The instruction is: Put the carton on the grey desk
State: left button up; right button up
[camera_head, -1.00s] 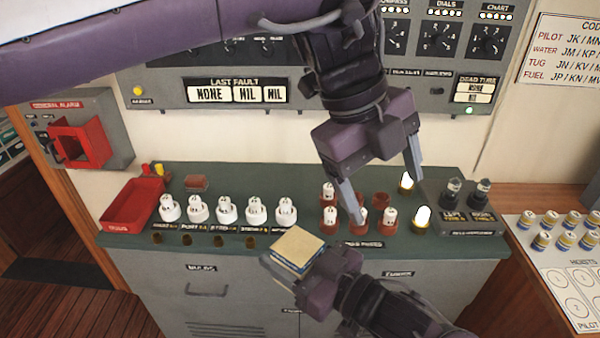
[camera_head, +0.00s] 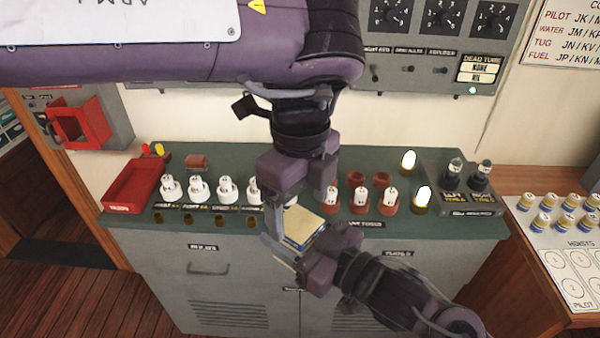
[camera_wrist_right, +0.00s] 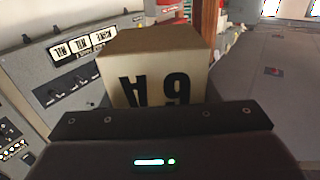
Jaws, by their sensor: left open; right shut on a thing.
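In the right wrist view the carton (camera_wrist_right: 155,75) shows an upside-down "6A" above the dark gripper body. My left gripper (camera_head: 278,220) is open and points down right beside the carton's left side. One left finger shows clearly; the other is hard to make out. I cannot tell whether the left fingers touch the carton. The desk has a dark green top.
White-based tubes (camera_head: 197,188) stand in a row on the desk's left half, with a red tray (camera_head: 133,187) beyond. Red sockets with tubes (camera_head: 361,200), two lit lamps (camera_head: 421,199) and a dark block (camera_head: 463,190) fill the right half. The back middle is partly clear.

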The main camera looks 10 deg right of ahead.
aim_at(301, 222)
pick_arm(q)
jog(key=shift+f, duration=1.6)
jog(key=c, duration=1.1)
jog(key=shift+c, duration=0.9)
pick_arm(e)
jog(key=o, duration=1.3)
